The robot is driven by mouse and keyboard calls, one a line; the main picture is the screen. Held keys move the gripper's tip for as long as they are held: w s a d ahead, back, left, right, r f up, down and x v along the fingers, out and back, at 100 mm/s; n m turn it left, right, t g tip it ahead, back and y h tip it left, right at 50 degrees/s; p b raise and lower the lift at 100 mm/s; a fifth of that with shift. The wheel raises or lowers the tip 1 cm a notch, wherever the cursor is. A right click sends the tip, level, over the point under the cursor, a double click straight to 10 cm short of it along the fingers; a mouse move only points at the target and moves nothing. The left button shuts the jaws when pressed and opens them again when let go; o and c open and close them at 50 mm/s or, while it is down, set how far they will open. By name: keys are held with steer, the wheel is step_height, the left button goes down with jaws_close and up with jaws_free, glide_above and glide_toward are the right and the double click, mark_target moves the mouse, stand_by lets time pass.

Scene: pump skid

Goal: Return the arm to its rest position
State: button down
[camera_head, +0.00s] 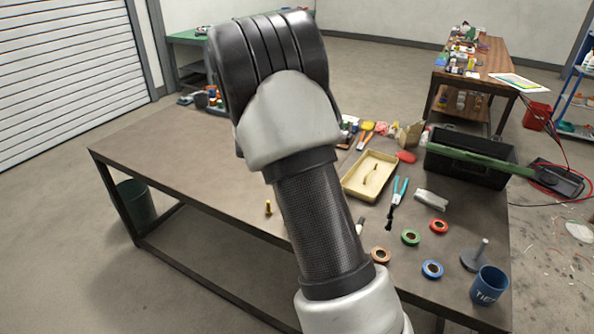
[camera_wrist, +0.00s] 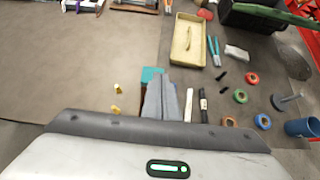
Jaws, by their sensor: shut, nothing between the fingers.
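My arm rises through the middle of the head view, its dark, banded joint at the top, and blocks part of the workbench (camera_head: 190,150). My gripper does not show there; the arm hides it. In the wrist view my gripper (camera_wrist: 160,82) shows as grey fingers close together beyond the pale hand. It is shut and empty, over the bench. A teal patch (camera_wrist: 152,73) shows just past the fingertips. I cannot tell how high the fingertips are above the bench.
A yellow tray (camera_head: 357,192), teal-handled pliers (camera_head: 398,190), tape rolls including a red one (camera_head: 438,226), a blue cup (camera_head: 489,286) and a black toolbox (camera_head: 465,172) stand right of my arm. Small brass pieces (camera_wrist: 118,88) lie left of my fingers.

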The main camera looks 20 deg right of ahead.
steer(key=shift+r, duration=1)
